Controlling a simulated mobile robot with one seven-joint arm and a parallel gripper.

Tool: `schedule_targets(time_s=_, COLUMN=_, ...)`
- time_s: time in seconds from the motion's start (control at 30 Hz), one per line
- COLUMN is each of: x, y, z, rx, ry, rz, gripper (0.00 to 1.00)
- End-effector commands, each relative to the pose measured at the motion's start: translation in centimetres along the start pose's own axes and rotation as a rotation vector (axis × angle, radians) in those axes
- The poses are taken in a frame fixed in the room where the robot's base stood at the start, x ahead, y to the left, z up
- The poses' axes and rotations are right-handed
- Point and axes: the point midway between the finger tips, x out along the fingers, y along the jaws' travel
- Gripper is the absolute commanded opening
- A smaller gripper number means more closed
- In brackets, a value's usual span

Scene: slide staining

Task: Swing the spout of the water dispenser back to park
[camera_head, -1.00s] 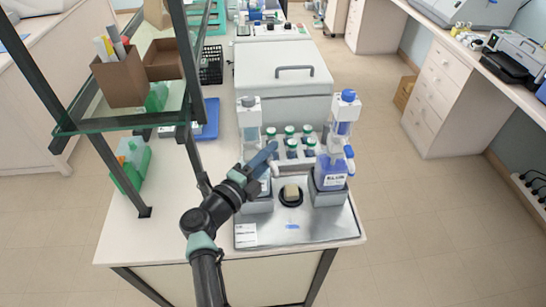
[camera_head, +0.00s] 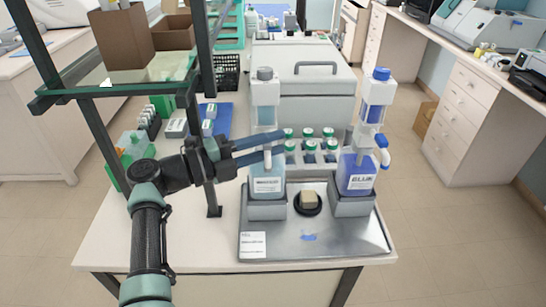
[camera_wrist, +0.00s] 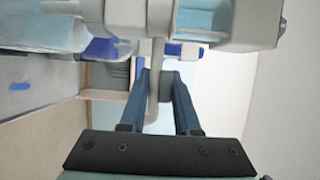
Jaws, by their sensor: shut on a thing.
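The water dispenser (camera_head: 265,93) is the left bottle, with a grey cap, clear column and pale blue liquid. It stands upright in a grey holder on the metal tray (camera_head: 330,237). My gripper (camera_head: 279,143) reaches in from the left, its two blue fingers level in front of the dispenser's neck. In the wrist view my gripper (camera_wrist: 157,76) is closed around the pale, thin spout (camera_wrist: 155,95), which passes between the fingers. The dispenser body (camera_wrist: 243,22) fills the top of that view. In the head view the fingers largely hide the spout.
The blue dispenser (camera_head: 358,173) stands to the right on the same tray. A small block on a black round base (camera_head: 307,208) sits between them. Green-capped bottles (camera_head: 308,145) stand behind. A glass shelf rack (camera_head: 120,82) rises close to my arm on the left.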

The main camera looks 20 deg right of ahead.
Motion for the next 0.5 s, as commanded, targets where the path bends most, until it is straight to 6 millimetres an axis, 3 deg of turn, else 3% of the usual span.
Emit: schedule_targets(time_s=0.5, x=-0.08, y=-0.18, z=0.01, rx=0.001, ry=0.028, rz=-0.002, gripper=0.0)
